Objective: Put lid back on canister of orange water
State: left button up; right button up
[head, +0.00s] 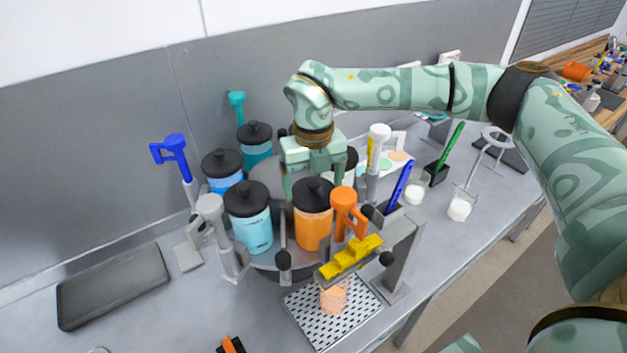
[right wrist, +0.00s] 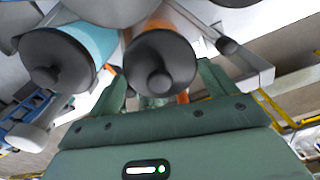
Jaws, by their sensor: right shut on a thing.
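The orange canister (head: 313,230) stands upright on the round carousel, in the front row. Its black lid (head: 313,190) is at the canister's top and looks level; I cannot tell whether it is fully seated. My right gripper (head: 314,178) comes down from above and behind, shut on the black lid. In the right wrist view the lid (right wrist: 160,62) with its round knob lies between the two green fingers (right wrist: 165,85), with the orange wall beyond it. My left gripper is not in view.
A light blue canister (head: 250,232) with a black lid stands close to the left. Blue (head: 222,183) and teal (head: 255,152) lidded canisters stand behind. An orange-handled tool (head: 347,207) and a yellow stepped part (head: 350,256) are close at right. A dark tray (head: 112,285) lies left.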

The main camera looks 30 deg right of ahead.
dwell(0.3)
jog(key=o, duration=0.8)
jog(key=shift+o, duration=0.2)
jog(key=shift+r+p, duration=2.7)
jog(key=shift+r, duration=0.85)
grip_shut()
